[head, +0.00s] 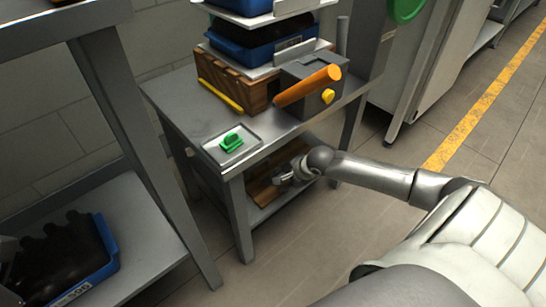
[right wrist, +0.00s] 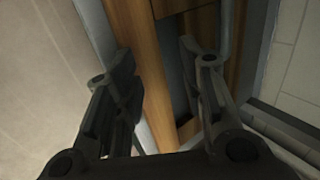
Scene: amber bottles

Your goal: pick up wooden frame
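The wooden frame (head: 262,191) lies on the lower shelf of the small metal table in the head view, partly hidden by the tabletop, a table leg and my right arm. My right gripper (head: 284,180) reaches in under the tabletop from the right, at the frame. In the right wrist view, the right gripper (right wrist: 160,65) is open, its two dark fingers apart. A wooden bar of the frame (right wrist: 145,70) runs between the fingers, nearer the left one. Contact with the fingers cannot be told. My left gripper is not in view.
The metal table's top (head: 185,105) is close above my right arm. On it are a tray (head: 213,151) with a green object (head: 232,142), a grey box with an orange cylinder (head: 308,87), and a wooden crate (head: 225,82) under blue bins. Another shelf (head: 150,255) stands at left.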

